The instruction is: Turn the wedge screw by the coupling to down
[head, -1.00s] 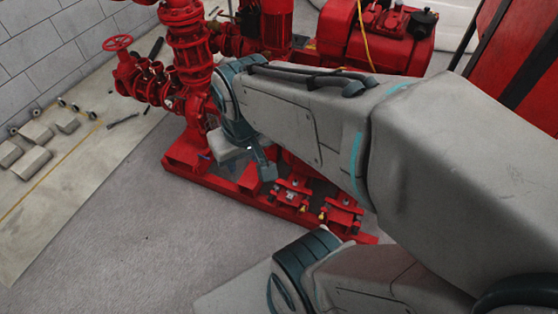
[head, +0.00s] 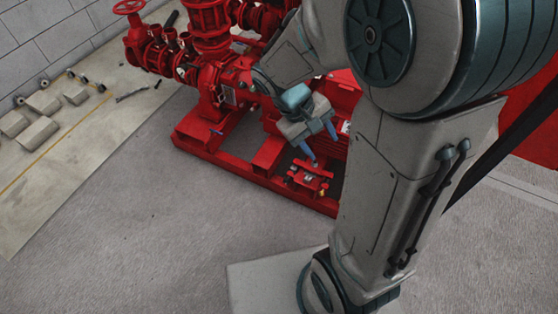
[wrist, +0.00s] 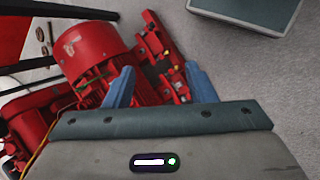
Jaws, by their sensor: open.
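A red wedge mount (head: 308,178) sits on the pumpset's red base frame, on the near side. Small brass-yellow spots show on it, but I cannot make out the wedge screw or which way it points. The coupling is not clearly visible. My gripper (head: 322,150) is open and empty, above the mount and apart from it, with its blue fingers tilted down. In the wrist view my gripper (wrist: 158,70) spreads its fingers on both sides of a red rail with wedge mounts (wrist: 171,76) and yellow spots, some distance beyond the fingertips.
The red pump body with pipes and valves (head: 215,75) stands left of my gripper. A red motor (wrist: 92,52) fills the left of the wrist view. Several grey blocks (head: 42,104) lie on a pale mat at the left. The grey floor (head: 150,220) in front is clear.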

